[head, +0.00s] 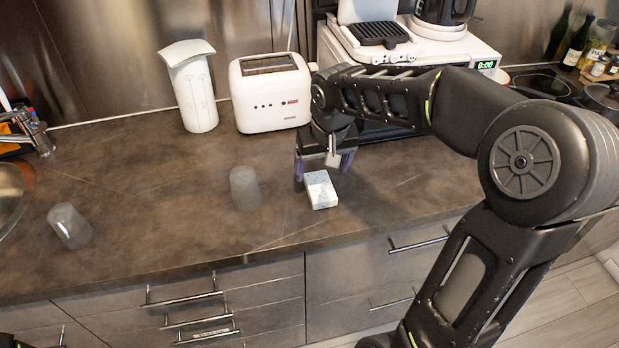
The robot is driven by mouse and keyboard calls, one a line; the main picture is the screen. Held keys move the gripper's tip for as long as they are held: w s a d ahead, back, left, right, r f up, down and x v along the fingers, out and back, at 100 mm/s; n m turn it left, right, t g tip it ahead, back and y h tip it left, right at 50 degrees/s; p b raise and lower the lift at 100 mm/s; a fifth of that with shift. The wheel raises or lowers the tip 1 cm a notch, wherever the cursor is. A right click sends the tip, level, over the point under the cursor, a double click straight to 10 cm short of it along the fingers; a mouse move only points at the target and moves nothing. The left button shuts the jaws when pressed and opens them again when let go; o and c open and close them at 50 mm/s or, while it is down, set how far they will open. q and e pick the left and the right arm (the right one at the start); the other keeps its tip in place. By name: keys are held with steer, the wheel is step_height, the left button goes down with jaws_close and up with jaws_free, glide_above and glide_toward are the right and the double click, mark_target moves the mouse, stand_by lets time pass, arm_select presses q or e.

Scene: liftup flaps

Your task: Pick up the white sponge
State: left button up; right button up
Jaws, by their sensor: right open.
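The white sponge (321,190) lies flat on the dark countertop (180,215), near its front edge, with faint bluish marks on top. My right gripper (323,172) hangs over the counter at the back end of the sponge, pointing down. Its fingers are apart, one to the left of the sponge and one to the right behind it, and nothing is held. I cannot tell whether a finger touches the sponge. My left gripper is not in view; only a small dark part shows at the bottom left corner.
A grey cup (244,188) stands left of the sponge, and another cup (70,226) lies tilted further left. A white toaster (270,92), a white jug-like container (191,85) and a microwave (484,55) stand behind. A sink (12,190) is at far left.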

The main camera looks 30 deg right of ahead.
mark_target(320, 186)
steer(key=shift+s+r, duration=0.15)
steer(key=shift+s, duration=0.15)
steer(key=shift+x, duration=1.4)
steer(key=shift+w, duration=0.1)
steer(key=p+x, duration=0.1)
steer(key=x, duration=0.4)
steer(key=shift+w+d, duration=0.1)
steer(key=shift+d, duration=0.05)
steer(key=shift+c, duration=0.6)
steer(key=c, duration=1.4)
